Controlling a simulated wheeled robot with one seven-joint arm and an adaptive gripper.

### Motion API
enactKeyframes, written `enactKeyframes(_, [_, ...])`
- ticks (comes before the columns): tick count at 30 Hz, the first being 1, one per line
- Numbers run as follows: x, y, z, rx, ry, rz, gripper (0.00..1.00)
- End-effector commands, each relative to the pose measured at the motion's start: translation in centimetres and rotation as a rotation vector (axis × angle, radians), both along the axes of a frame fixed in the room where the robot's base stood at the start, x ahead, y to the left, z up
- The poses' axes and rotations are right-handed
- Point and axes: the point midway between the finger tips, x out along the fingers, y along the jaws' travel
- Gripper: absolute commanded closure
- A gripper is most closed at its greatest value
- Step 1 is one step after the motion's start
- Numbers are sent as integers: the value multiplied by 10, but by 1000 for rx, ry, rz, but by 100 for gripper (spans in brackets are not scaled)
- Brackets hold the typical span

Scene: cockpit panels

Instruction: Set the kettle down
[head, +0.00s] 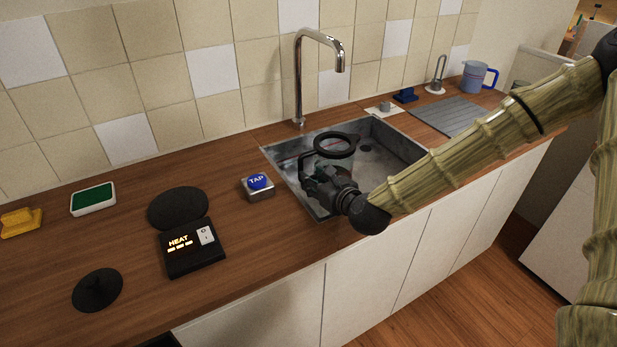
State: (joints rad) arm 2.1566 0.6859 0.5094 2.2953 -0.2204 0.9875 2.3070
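My gripper (322,182) is over the near left part of the sink (408,150). A black ring with a dark strip running down from it (335,145) sits right at the gripper, above the basin. It looks like the rim and handle of the kettle; the body is clear or too faint to make out. My gripper appears shut on the dark handle part, though the fingertips are hard to separate from it.
A blue TAP button (258,183) stands between plate and sink. A chrome faucet (300,80) rises behind the sink. A black knobbed lid (97,290), green-topped box (93,198) and yellow object (21,222) are at left. A grey-blue jug (473,78) stands far right.

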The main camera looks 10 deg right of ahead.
Motion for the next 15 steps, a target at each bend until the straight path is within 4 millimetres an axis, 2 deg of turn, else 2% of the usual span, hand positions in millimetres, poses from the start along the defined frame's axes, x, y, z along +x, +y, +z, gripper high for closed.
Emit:
enactKeyframes(6, [-24, -9, 8, 3, 1, -1, 66])
enactKeyframes(15, [-37, -13, 12, 1, 0, 0, 66])
